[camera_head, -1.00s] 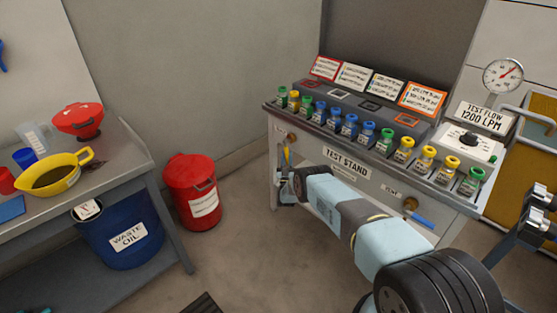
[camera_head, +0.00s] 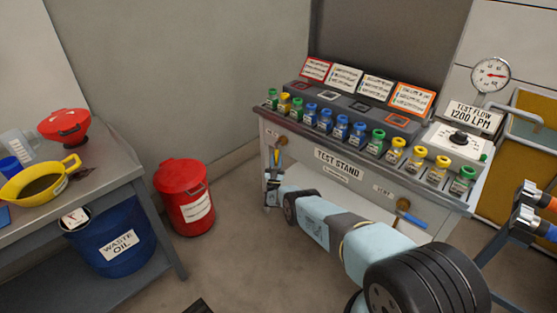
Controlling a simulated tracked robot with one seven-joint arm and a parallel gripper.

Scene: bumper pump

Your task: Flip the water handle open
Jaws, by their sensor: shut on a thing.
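The test stand (camera_head: 338,162) stands in the middle, with two brass valves on its front. A narrow handle (camera_head: 279,158) with a yellow part hangs down at the left valve; its label is too small to read, and I take it as the water handle. My gripper (camera_head: 275,168) is at this handle and shut on it, though the contact is small and partly hidden. My arm runs from the lower right across the front of the stand. At the right valve (camera_head: 404,204), a blue handle (camera_head: 411,220) slants down to the right, clear of my gripper.
Several colour-capped bottles line the stand's top, with a gauge (camera_head: 491,75) behind. A red bin (camera_head: 184,198) stands left of the stand. A workbench (camera_head: 107,180) with a blue waste oil drum (camera_head: 122,247) beneath is at left. Floor between is open.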

